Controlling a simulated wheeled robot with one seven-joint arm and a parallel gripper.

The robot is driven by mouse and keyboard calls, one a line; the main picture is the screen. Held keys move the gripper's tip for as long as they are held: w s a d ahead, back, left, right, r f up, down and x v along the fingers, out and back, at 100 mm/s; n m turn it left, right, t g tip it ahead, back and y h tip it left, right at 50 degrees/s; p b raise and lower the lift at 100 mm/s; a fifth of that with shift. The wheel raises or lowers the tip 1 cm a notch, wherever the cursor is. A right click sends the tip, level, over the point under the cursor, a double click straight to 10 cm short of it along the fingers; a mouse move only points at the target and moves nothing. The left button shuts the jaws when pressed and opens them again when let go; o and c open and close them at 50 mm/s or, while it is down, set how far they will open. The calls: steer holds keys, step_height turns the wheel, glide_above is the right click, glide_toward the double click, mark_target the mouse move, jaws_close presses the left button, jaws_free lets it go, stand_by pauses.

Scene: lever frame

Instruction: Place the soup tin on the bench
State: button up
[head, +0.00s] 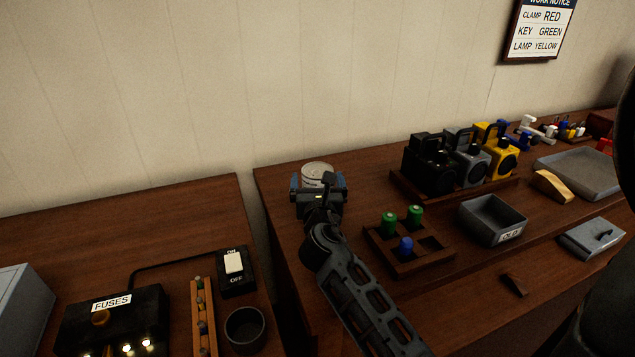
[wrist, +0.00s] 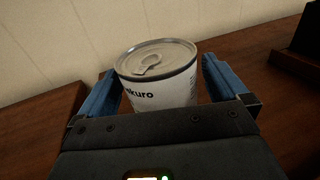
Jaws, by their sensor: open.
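The soup tin (wrist: 158,75) is a white can with a silver pull-tab lid and dark lettering. It stands upright on the wooden bench (head: 280,220), near the bench's left back corner. In the head view only its lid (head: 317,170) shows above my gripper. My gripper (head: 318,182) is at the tin with its blue fingers open. In the wrist view the fingers (wrist: 158,90) lie on either side of the tin, with a narrow gap visible on each side. The tin's base is hidden behind the gripper body.
Right of the gripper stand a wooden battery block (head: 405,245), a grey bin (head: 493,218) marked OLD, and a rack with black, grey and yellow lamps (head: 450,165). A gap separates the bench from the left table (head: 100,240), which holds a fuse box (head: 115,318) and a switch (head: 235,268).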

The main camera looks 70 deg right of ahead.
steer(key=shift+r, duration=0.2)
steer(key=b+v, duration=0.1)
steer(key=v, duration=1)
steer(key=shift+f, duration=0.2)
steer(key=shift+s+a+r, duration=0.1)
steer(key=shift+s+a, duration=0.1)
steer(key=shift+a, duration=0.3)
